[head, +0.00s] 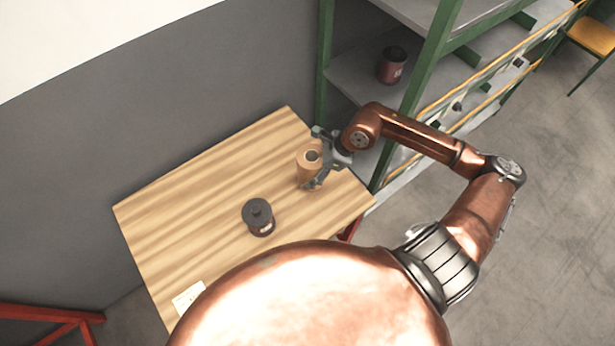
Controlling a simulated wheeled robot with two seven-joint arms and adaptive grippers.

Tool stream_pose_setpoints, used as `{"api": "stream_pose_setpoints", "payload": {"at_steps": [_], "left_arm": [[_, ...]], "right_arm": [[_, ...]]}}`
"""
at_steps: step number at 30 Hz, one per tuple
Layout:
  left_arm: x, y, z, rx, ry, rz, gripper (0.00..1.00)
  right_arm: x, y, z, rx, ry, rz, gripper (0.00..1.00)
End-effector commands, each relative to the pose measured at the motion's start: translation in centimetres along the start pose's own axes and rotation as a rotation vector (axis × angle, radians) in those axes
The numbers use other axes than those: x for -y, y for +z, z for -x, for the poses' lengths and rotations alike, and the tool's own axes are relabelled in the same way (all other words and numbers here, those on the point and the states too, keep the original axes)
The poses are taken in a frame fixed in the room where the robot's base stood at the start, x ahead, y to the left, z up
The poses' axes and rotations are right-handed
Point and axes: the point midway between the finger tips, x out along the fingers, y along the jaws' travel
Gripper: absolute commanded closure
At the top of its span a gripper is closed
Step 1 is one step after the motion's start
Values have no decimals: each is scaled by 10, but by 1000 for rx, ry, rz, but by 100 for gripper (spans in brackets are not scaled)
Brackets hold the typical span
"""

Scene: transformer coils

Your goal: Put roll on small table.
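A tan roll (306,172) with a dark hole in its top stands upright on the small wooden table (190,225), near the table's right-hand side. My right gripper (315,158) reaches in from the right beside the roll. Its fingers are spread, one beyond the roll and one near its base on the closer side. The far finger looks apart from the roll; contact at the near finger is hard to tell. My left gripper is not in view.
A dark lidded coil (258,218) stands mid-table, and a paper label (188,297) lies at the near-left edge. A green-framed shelf (440,50) with a dark red coil (392,66) adjoins the table's right side. The table's left part is clear. A grey wall (150,110) stands behind.

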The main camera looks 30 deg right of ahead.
Motion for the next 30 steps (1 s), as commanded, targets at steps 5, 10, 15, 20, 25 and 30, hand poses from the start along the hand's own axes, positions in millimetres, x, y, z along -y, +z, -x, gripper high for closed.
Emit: {"api": "stream_pose_setpoints", "payload": {"at_steps": [5, 10, 15, 20, 25, 30], "left_arm": [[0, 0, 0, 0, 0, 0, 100], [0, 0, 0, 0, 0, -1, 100], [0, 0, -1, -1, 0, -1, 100], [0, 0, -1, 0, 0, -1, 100], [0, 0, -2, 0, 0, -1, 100], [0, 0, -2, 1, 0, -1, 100]], "right_arm": [[-2, 4, -10, 4, 0, 1, 83], [-3, -6, -32, 3, 3, -3, 83], [-2, -11, -40, 3, -1, 1, 83], [-2, -11, -40, 3, -1, 1, 83], [-2, -13, -42, 0, 0, 0, 31], [-2, -13, -42, 0, 0, 0, 19]]}}
